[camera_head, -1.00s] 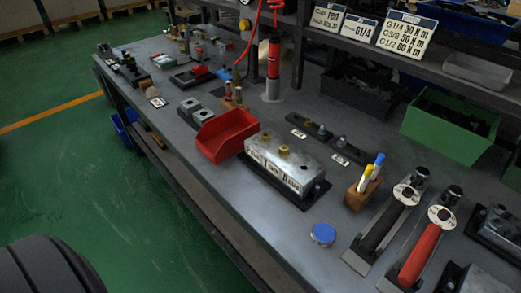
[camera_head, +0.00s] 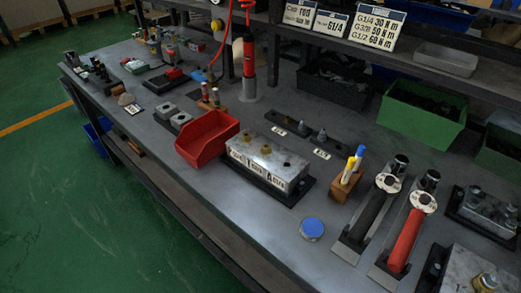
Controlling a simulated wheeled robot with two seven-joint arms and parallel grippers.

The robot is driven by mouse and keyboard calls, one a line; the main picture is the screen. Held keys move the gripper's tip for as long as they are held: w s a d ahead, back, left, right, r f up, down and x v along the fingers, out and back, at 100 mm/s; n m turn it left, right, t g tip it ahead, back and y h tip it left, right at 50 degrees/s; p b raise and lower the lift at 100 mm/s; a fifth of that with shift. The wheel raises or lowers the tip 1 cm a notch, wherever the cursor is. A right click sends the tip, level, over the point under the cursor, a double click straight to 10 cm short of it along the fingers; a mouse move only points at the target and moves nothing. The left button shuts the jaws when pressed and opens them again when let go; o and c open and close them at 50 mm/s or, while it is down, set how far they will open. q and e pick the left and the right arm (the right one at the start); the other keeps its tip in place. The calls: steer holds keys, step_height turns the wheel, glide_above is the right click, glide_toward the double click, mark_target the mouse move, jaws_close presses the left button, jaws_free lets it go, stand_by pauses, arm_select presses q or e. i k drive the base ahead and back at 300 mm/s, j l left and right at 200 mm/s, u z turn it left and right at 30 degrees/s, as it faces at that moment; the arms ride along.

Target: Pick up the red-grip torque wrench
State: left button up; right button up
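The red-grip torque wrench (camera_head: 407,238) lies on a flat metal holder at the right front of the workbench. Its round white dial and dark head are at the far end, its red handle toward the bench's front edge. A black-grip torque wrench (camera_head: 368,217) lies parallel just to its left on a similar holder. Nothing covers the red grip. Neither of my grippers shows in the head view.
A metal valve block (camera_head: 268,160) stands left of the wrenches, beside a red bin (camera_head: 207,138). A wooden marker holder (camera_head: 346,186) and a blue-topped round tin (camera_head: 312,229) are nearer. Another block (camera_head: 473,272) is close at the right. A green crate (camera_head: 421,116) stands behind.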

mark_target(397, 259)
steer(key=z, duration=1.3)
